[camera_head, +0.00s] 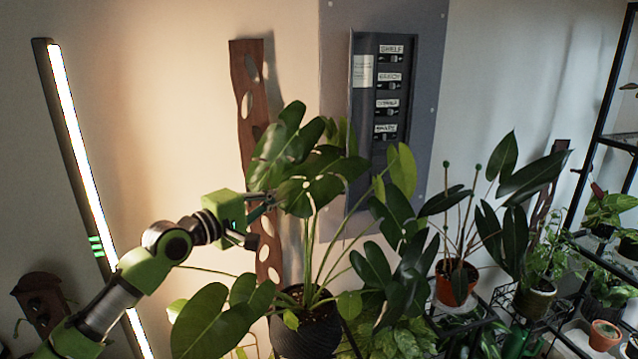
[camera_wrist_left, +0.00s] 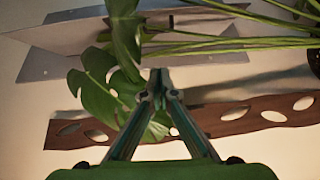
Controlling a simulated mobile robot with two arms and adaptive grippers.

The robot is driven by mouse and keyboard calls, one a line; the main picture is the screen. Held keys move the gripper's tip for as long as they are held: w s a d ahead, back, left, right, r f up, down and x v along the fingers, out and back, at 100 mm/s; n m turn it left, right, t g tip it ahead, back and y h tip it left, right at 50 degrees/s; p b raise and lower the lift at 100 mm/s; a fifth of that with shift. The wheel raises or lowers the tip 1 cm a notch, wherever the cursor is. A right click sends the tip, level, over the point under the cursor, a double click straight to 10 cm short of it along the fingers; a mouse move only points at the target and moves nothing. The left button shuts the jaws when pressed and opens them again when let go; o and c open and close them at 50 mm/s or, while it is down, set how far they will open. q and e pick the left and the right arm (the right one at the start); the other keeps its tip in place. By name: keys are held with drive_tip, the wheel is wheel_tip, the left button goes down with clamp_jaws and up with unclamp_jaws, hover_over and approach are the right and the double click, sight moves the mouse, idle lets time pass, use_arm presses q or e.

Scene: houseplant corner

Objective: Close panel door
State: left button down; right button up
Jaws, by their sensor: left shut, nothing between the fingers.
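The grey electrical panel (camera_head: 425,90) is on the wall, with its labelled breaker switches (camera_head: 388,82) uncovered. The panel door appears as a narrow dark strip (camera_head: 350,95) along the opening's left side, seen nearly edge-on, so it stands open. Leaves hide its lower part. In the left wrist view, a pale flat plate, seemingly the door (camera_wrist_left: 75,35), stands out from the grey panel backing (camera_wrist_left: 50,68). My left gripper (camera_head: 266,212) is left of and below the door, among the leaves. Its fingertips (camera_wrist_left: 158,82) are together and empty; I cannot tell if they touch a leaf.
A large potted plant (camera_head: 312,205) stands in front of the panel, its leaves around my left gripper. A brown perforated strip (camera_head: 247,95) hangs on the wall behind. A lit tube (camera_head: 75,140) leans at left. More plants and a black rack (camera_head: 590,140) fill the right.

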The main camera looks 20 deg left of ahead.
use_arm(q)
drive_tip(key=w+d+p, duration=0.4)
drive_tip(key=w+d, duration=0.2)
drive_tip(key=w, duration=0.2)
drive_tip(key=shift+w+d+f+p, duration=0.15)
drive_tip(key=shift+d+p, duration=0.25)
